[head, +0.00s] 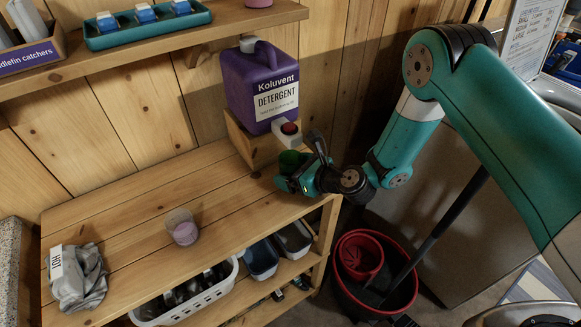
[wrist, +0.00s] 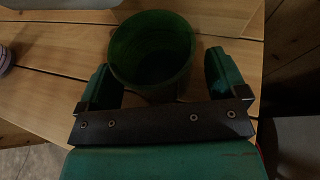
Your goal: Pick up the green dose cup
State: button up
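The green dose cup (head: 289,160) stands on the wooden shelf top, just below the spout of the purple detergent jug (head: 262,88). In the wrist view the cup (wrist: 150,50) is seen from above, its mouth open and its inside dark. My gripper (head: 296,178) is at the cup, low over the shelf's right end. In the wrist view its two green fingers (wrist: 158,72) are open, one on each side of the cup. A narrow gap shows at the right finger; whether the left one touches cannot be told.
The jug rests on a wooden stand (head: 240,139) with its red-buttoned spout (head: 289,128) close above my gripper. A clear cup with purple contents (head: 183,229) and a grey cloth (head: 80,280) lie left. A red-rimmed bucket (head: 378,299) stands right below.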

jog(key=c, duration=1)
jog(key=shift+r, duration=0.2)
